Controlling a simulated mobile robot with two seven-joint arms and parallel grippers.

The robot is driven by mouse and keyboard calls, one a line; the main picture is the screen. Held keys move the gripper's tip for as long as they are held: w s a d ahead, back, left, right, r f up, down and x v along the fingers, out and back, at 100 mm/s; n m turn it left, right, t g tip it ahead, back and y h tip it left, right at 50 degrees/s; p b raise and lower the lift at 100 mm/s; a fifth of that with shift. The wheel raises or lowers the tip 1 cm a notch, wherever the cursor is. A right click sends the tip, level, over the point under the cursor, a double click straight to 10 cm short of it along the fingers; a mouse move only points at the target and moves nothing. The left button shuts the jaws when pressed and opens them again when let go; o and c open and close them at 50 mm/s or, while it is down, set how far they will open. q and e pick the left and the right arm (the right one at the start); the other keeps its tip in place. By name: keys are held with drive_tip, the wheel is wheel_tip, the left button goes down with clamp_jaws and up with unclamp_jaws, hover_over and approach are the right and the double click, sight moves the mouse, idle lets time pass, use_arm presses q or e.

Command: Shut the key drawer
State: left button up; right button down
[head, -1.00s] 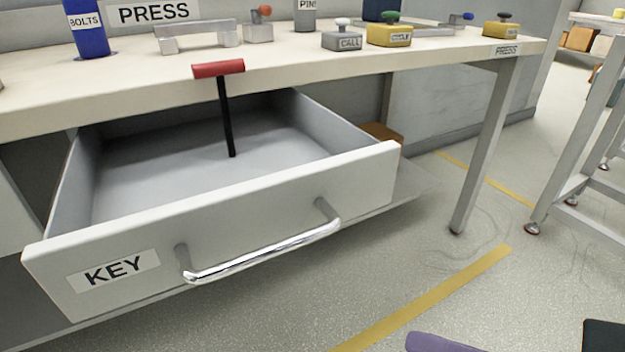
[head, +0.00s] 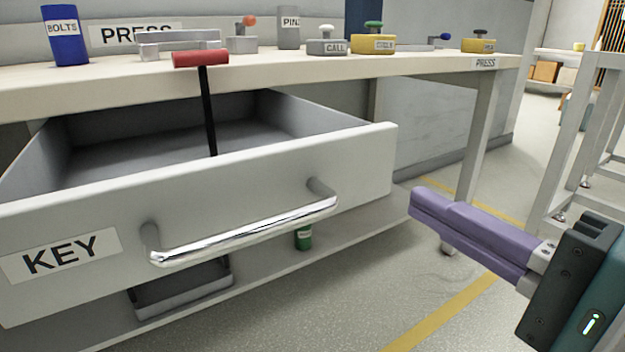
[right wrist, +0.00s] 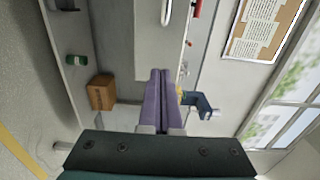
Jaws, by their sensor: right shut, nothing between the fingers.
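The key drawer (head: 270,190) is pulled out from under the PRESS bench, with a chrome bar handle (head: 245,235) and a KEY label on its front. A black T-shaped key with a red grip (head: 200,59) stands upright in it; its lower end is hidden behind the drawer front. My right gripper (head: 415,205) is shut and empty, right of the drawer front and apart from it in the head view. In the right wrist view its purple fingers (right wrist: 160,85) lie together, pointing toward the pale drawer front (right wrist: 150,40). My left gripper is not in view.
The bench top (head: 300,68) carries a blue BOLTS container (head: 64,38), a CALL button box (head: 327,45) and yellow boxes. A lower shelf holds a green can (head: 304,238) and a grey tray (head: 185,290). A bench leg (head: 480,135) stands behind my right gripper.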

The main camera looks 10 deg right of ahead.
sight(359, 169)
drive_tip(key=b+x, duration=0.1)
drive_tip(key=x, duration=0.5)
drive_tip(key=shift+w+a, duration=0.1)
drive_tip(key=shift+w, duration=0.25)
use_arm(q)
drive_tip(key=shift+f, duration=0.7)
use_arm(e)
drive_tip(key=shift+w, duration=0.15)
